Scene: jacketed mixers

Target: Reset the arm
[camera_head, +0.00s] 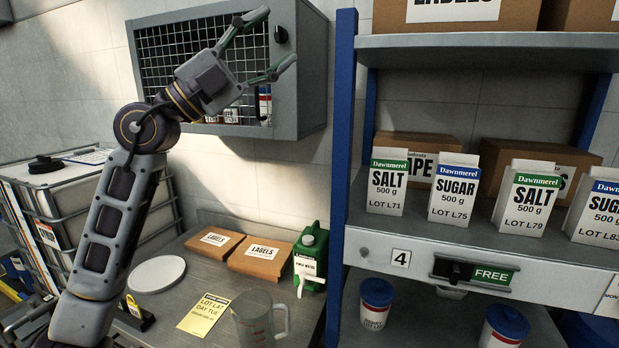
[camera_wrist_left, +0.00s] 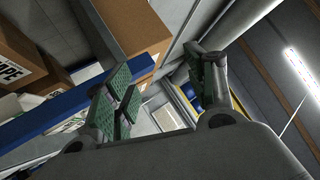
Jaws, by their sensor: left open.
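My left arm rises from the lower left in the head view. Its gripper (camera_head: 266,50) is held up in front of the mesh-fronted wall cabinet (camera_head: 302,75), with its fingers spread wide and nothing between them. In the left wrist view the two green-padded fingers (camera_wrist_left: 165,108) stand apart and empty. My right gripper is not in view.
A blue-framed shelf (camera_head: 344,150) at right holds salt cartons (camera_head: 387,188) and sugar cartons (camera_head: 453,190). The bench below has label boxes (camera_head: 260,258), a green jerrycan (camera_head: 310,258), a clear jug (camera_head: 252,322) and a yellow note (camera_head: 204,313). A caged tank (camera_head: 55,185) stands left.

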